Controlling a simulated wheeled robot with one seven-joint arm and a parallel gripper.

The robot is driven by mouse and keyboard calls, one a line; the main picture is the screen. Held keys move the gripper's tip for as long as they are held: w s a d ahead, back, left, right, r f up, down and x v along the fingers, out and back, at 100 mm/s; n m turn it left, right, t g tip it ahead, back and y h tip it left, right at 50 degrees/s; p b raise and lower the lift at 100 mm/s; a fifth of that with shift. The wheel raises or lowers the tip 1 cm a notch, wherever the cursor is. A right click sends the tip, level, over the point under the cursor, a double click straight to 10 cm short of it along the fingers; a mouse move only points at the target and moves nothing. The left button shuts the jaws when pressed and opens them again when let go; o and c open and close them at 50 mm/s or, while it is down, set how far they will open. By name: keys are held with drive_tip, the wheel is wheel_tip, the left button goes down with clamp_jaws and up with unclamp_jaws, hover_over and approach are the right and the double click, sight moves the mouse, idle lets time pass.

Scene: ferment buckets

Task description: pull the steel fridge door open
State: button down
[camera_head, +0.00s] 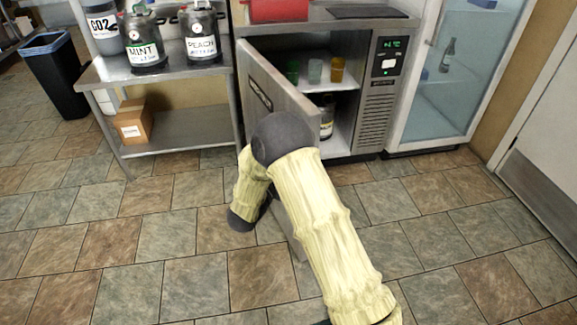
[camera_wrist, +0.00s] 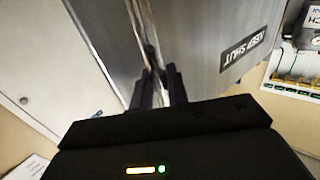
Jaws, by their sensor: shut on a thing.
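The steel fridge door (camera_head: 281,84) stands well open in the head view, swung out toward me from its left side. The fridge inside shows cups and a jar on white shelves. In the wrist view the door (camera_wrist: 219,35) fills the upper middle, with a "KEEP SHUT" label upside down. My gripper (camera_wrist: 160,78) is shut at the door's handle or edge (camera_wrist: 146,38); which of the two I cannot tell. In the head view my arm hides the gripper and the lower part of the door.
A steel shelf table (camera_head: 187,121) with several black kegs stands left of the fridge, a cardboard box (camera_head: 133,122) on its lower shelf. A glass-door cabinet (camera_head: 452,75) stands to the right. A dark bin (camera_head: 57,75) is at far left. The tiled floor in front is clear.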

drive_tip(key=shift+w+a+r, duration=0.1)
drive_tip(key=shift+a+r, duration=0.1)
drive_tip(key=shift+a, duration=0.15)
drive_tip(key=c, duration=1.5)
unclamp_jaws()
drive_tip(key=shift+w+d, duration=0.1)
drive_tip(key=shift+o, duration=0.2)
drive_tip(key=shift+f, duration=0.1)
drive_tip(key=shift+s, duration=0.2)
drive_tip(key=p+v, duration=0.3)
drive_tip(key=v, duration=1.4)
